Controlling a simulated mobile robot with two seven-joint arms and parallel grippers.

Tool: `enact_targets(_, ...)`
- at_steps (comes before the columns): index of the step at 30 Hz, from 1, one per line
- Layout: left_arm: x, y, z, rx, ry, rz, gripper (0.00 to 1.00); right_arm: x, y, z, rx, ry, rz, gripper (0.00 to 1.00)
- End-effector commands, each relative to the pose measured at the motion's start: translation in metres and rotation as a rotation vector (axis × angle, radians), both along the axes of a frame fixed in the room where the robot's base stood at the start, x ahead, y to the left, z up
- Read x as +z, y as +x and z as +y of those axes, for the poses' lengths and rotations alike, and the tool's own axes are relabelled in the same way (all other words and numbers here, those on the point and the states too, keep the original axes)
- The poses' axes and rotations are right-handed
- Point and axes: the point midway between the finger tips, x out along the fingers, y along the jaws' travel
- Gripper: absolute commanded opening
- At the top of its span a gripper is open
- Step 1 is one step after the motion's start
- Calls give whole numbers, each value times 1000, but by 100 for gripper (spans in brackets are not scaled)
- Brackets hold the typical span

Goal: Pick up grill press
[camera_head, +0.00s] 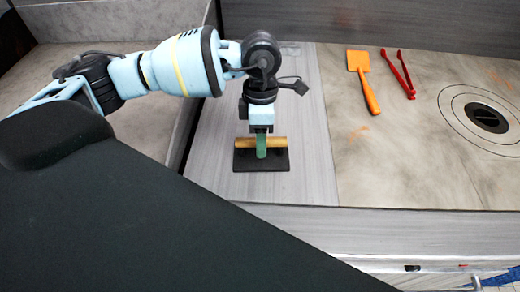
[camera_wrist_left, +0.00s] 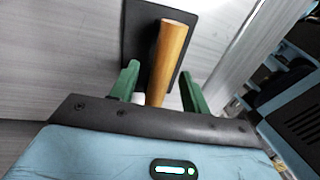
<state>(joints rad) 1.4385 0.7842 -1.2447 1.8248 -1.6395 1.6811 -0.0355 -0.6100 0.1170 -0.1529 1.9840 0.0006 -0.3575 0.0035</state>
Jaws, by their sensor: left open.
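The grill press is a flat black plate (camera_head: 262,165) with a round wooden handle (camera_head: 277,143), lying on a grey metal counter in the head view. In the left wrist view its wooden handle (camera_wrist_left: 168,55) runs up between the fingers, with the black plate (camera_wrist_left: 133,35) beyond. My left gripper (camera_head: 261,152) points down at the handle. Its green fingers (camera_wrist_left: 160,90) are open, one on each side of the handle, with a visible gap at least on the left side. Contact on the right side cannot be told. My right gripper is not in view.
An orange spatula (camera_head: 362,80) and red tongs (camera_head: 399,74) lie on the beige griddle surface (camera_head: 400,160) to the right. A round burner ring (camera_head: 487,118) is at the far right. The counter (camera_head: 225,125) around the press is clear; its front edge lies just below.

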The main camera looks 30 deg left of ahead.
Motion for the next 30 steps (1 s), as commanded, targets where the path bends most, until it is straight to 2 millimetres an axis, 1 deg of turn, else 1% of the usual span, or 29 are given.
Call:
enact_targets(1, -6, -1, -1, 0, 0, 2, 47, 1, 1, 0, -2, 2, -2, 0)
enact_targets(4, -12, -2, -2, 0, -1, 1, 47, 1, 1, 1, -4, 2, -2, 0)
enact_targets(11, -14, -2, -2, 0, -1, 1, 47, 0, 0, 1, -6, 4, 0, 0)
enact_targets(14, -14, -2, -2, 0, -1, 1, 36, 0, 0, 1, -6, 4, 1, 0)
enact_targets(22, -14, -2, -2, 0, -1, 1, 1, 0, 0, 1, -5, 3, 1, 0)
enact_targets(30, -14, -2, -2, 0, -1, 1, 0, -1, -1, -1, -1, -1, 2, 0)
